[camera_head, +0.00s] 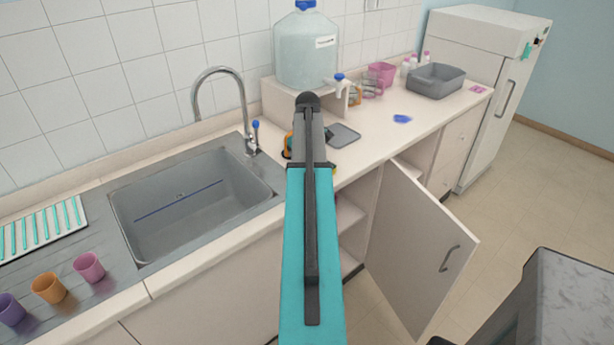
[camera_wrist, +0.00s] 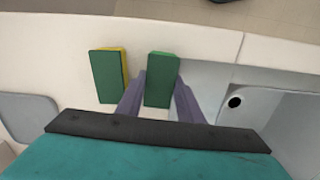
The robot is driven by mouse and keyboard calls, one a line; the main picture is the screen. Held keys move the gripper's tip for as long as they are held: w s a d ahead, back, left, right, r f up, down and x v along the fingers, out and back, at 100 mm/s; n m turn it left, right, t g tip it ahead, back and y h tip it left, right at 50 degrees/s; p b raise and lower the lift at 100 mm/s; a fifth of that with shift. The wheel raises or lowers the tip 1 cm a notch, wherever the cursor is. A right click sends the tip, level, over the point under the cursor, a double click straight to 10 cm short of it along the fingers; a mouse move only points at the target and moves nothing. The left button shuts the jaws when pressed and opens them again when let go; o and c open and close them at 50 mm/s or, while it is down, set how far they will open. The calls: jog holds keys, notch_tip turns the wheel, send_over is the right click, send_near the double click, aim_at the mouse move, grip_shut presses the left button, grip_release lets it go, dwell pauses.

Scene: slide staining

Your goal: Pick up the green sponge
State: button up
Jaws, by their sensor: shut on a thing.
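My gripper (camera_wrist: 160,87) shows in the wrist view as two purple fingers. They are shut on a green sponge (camera_wrist: 162,68), one finger on each side of it. A second block (camera_wrist: 106,78), green on its face with a yellow side, lies to the left, just outside the left finger. I cannot tell whether the held sponge touches the surface below. In the head view my own arm hides the gripper's fingers and the held sponge.
The counter holds a sink (camera_head: 190,215), a tap (camera_head: 240,110), a large water jug (camera_head: 306,50), a grey mat (camera_head: 343,135) and a grey tub (camera_head: 436,80). A cabinet door (camera_head: 415,245) stands open below. Cups (camera_head: 88,267) stand at the left.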

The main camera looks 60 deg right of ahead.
jog(key=shift+r, duration=0.2)
jog(key=shift+r+b, duration=0.7)
jog(key=shift+r, duration=0.7)
jog(key=shift+s+a+r, duration=0.1)
jog(key=shift+s+a, duration=0.05)
jog(key=shift+s, duration=0.05)
jog(key=s+a+b, duration=0.1)
jog(key=s+a, duration=0.3)
jog(key=s, duration=0.2)
jog(key=s+a+r+b, duration=0.1)
jog(key=s+a+b, duration=0.1)
jog(key=s+a, duration=0.2)
jog(key=s, duration=0.3)
jog(key=shift+a+r, duration=0.2)
jog(key=shift+r, duration=0.1)
jog(key=o, duration=0.4)
jog(key=c, duration=0.4)
